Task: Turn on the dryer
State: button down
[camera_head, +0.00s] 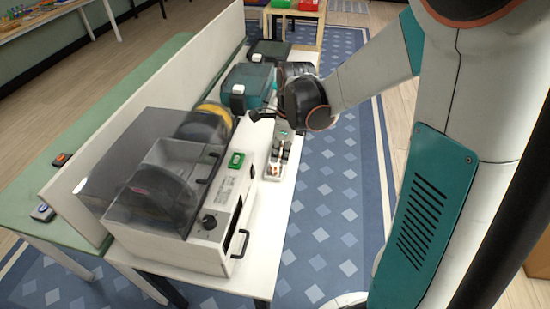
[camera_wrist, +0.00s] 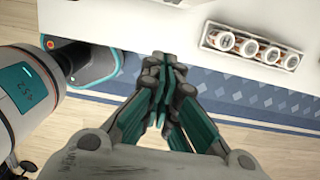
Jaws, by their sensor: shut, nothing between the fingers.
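The dryer (camera_head: 225,205) appears to be the white machine on the near part of the white table. It has a smoky clear lid with dark spools under it. A green switch (camera_head: 236,160) sits on its top panel, and a black knob (camera_head: 209,222) is on the near end. Whether the switch is on cannot be told. My gripper (camera_head: 283,128) is beyond and right of the switch, apart from it, partly hidden by my wrist. In the wrist view my gripper (camera_wrist: 163,60) is shut and empty, its fingertips near the white table edge.
A small white rack (camera_head: 277,158) with orange-and-white cylinders lies right of the dryer; it also shows in the wrist view (camera_wrist: 252,47). A teal-lidded box (camera_head: 247,86) stands farther back. A white divider panel (camera_head: 160,105) runs along the left. Blue patterned carpet (camera_head: 335,200) is open at right.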

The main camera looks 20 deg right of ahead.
aim_at(253, 172)
jog(key=w+a+f+b, duration=0.2)
jog(key=a+f+b, duration=0.1)
jog(key=f, duration=0.5)
jog(key=shift+w+a+f+b, duration=0.2)
jog(key=shift+w+a+b, duration=0.15)
jog(key=shift+a, duration=0.2)
jog(key=shift+w+a+f, duration=0.2)
jog(key=shift+a+f, duration=0.05)
jog(key=shift+r, duration=0.2)
